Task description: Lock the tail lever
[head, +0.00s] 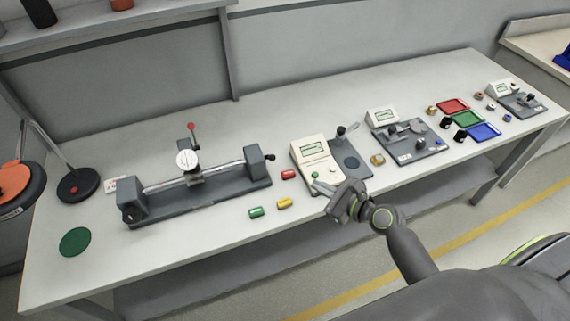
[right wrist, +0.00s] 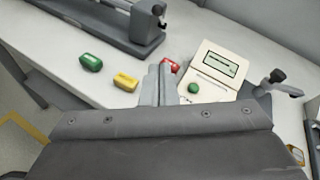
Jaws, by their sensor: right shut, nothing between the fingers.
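A grey bench fixture (head: 205,195) with two end blocks joined by rails stands on the left half of the table. Its right end block (head: 256,166) has a small dark knob or lever (head: 270,157) on its right side; which way that is set is too small to tell. A dial gauge (head: 187,160) sits mid-rail, with a red-tipped lever (head: 191,127) standing up behind it. My right gripper (head: 322,187) is shut and empty, over the front of the white console, right of the fixture and apart from it. Its fingers also show in the right wrist view (right wrist: 164,76). My left gripper is not in view.
Further right are another grey device (head: 410,140) and red, green and blue trays (head: 484,131). The table's front left is mostly clear.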

